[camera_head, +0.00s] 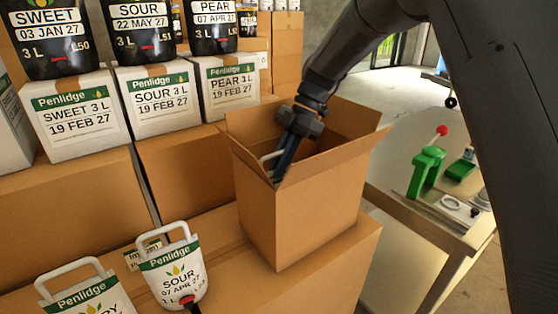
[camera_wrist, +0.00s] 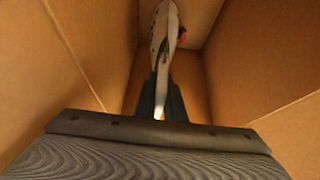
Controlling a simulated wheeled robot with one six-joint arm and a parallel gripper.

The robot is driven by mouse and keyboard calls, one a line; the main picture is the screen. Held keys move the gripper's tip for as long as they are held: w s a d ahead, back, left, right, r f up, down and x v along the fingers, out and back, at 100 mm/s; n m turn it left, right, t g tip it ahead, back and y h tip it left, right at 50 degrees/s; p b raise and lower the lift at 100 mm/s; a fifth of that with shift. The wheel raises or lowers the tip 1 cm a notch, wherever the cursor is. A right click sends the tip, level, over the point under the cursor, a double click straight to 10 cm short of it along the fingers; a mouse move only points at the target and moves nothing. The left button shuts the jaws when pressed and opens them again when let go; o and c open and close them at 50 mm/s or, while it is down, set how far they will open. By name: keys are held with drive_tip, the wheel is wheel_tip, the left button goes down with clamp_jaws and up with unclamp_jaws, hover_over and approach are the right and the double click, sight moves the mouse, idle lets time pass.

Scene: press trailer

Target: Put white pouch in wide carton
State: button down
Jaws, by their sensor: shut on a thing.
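The open carton (camera_head: 308,205) stands on a cardboard box, its flaps spread outward. My gripper (camera_head: 283,165) reaches down inside its mouth near the left wall. It is shut on the white pouch (camera_wrist: 166,32), which is seen edge-on in the wrist view, with a small red part on its right side. The gripper's two fingers (camera_wrist: 160,102) hold the pouch's near end between the carton walls. In the head view only a bit of white handle (camera_head: 270,156) shows at the rim; the pouch's body is hidden by the carton wall.
Two more white pouches with handles, one marked SOUR (camera_head: 178,275) and one cut off (camera_head: 85,293), stand at the front left. Labelled white boxes (camera_head: 160,100) and black pouches (camera_head: 145,25) line the back. A table (camera_head: 415,205) with a green device (camera_head: 427,170) is at the right.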

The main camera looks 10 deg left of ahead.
drive_tip(key=shift+f+b, duration=0.5)
drive_tip(key=c, duration=1.8)
unclamp_jaws()
drive_tip(key=shift+c, duration=0.2)
drive_tip(key=shift+r, duration=0.1)
drive_tip(key=shift+r+p, duration=0.3)
drive_tip(key=shift+p, duration=0.1)
drive_tip(key=b+v, duration=0.4)
drive_tip(key=v, duration=0.8)
drive_tip(key=shift+b, duration=0.3)
drive_tip(key=shift+r, duration=0.25)
